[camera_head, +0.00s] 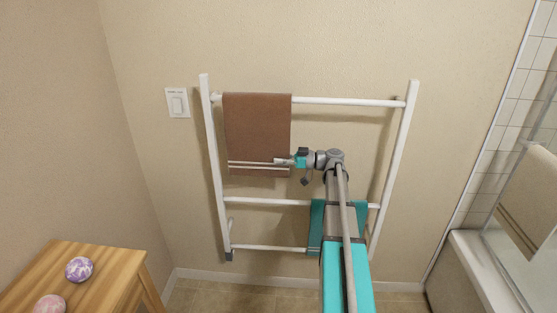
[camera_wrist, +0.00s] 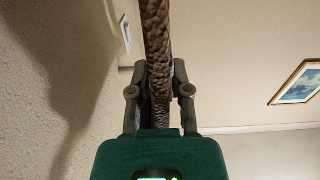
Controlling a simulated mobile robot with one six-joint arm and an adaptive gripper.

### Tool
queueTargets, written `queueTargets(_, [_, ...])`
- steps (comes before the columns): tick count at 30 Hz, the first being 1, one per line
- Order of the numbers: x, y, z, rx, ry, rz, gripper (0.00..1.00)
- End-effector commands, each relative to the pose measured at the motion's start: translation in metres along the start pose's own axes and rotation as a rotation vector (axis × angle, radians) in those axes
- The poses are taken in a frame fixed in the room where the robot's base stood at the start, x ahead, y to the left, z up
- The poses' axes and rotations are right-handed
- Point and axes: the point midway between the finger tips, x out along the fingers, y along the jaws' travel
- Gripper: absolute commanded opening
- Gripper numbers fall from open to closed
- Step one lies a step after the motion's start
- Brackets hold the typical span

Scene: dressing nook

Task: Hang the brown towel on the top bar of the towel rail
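The brown towel (camera_head: 257,125) hangs over the left part of the top bar (camera_head: 345,101) of the white towel rail (camera_head: 409,130). Its pale stripes show near its lower end. My gripper (camera_head: 284,161) is at the towel's lower right edge, below the top bar, with one finger in front of the towel. In the wrist view the towel's edge (camera_wrist: 158,60) runs upward between my two fingers (camera_wrist: 159,88), which appear close against both sides. The finger behind the towel is hidden in the head view.
A teal towel (camera_head: 316,225) hangs on a lower bar, partly behind my arm. A light switch (camera_head: 178,103) is left of the rail. A wooden cabinet (camera_head: 75,262) with two balls stands at lower left. A bathtub (camera_head: 462,275) is at right. The top bar's right part is bare.

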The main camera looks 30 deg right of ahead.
Motion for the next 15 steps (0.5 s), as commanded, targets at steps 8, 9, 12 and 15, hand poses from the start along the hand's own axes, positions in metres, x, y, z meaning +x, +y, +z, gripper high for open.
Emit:
queueTargets(8, [-0.0001, 0.0001, 0.0001, 0.0, -0.001, 0.0, 0.56])
queueTargets(9, [-0.0001, 0.0001, 0.0001, 0.0, -0.001, 0.0, 0.56])
queueTargets(12, [-0.0001, 0.0, 0.0004, 0.0, -0.001, 0.0, 0.56])
queueTargets(15, [-0.0007, 0.0001, 0.0003, 0.0, -0.001, 0.0, 0.56])
